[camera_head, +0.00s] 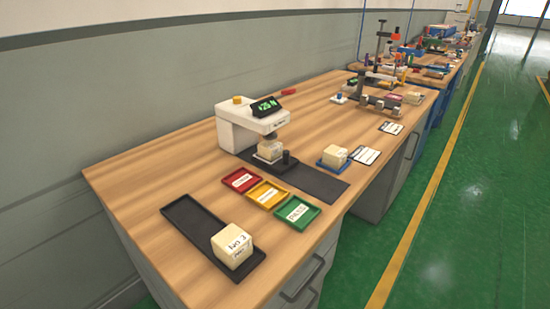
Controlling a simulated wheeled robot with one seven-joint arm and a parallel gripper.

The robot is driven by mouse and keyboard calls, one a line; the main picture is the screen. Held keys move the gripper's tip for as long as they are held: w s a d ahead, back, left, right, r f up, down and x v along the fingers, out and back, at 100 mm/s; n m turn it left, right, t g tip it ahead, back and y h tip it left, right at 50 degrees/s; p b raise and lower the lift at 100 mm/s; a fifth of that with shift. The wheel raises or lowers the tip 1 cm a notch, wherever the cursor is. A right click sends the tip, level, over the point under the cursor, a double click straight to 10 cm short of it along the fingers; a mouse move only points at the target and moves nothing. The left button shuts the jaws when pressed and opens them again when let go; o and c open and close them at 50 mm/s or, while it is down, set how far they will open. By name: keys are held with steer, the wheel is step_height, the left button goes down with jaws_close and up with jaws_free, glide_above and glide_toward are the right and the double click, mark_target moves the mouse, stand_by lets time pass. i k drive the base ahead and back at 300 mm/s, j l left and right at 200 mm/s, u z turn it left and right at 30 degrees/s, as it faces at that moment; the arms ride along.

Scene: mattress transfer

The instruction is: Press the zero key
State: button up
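A white tester (237,125) stands on the near wooden bench, left of the picture's middle. Its tilted black display (266,106) shows green characters that are too small to read surely. A small yellow key (238,100) sits on the tester's top, left of the display. I cannot read any label on it, so I cannot tell if it is the zero key. A beige block (269,147) sits below the tester's head on a dark plate. My gripper is not in view.
A black tray (188,217) holds a marked beige block (232,244) at its right end. Red (238,177), yellow (262,191) and green (297,212) trays lie near the tester. Another beige block (335,154) sits on a blue base. Cluttered benches continue behind; green floor lies right.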

mark_target(236, 101)
steer(key=i+l+u, duration=0.15)
steer(key=i+l, duration=1.15)
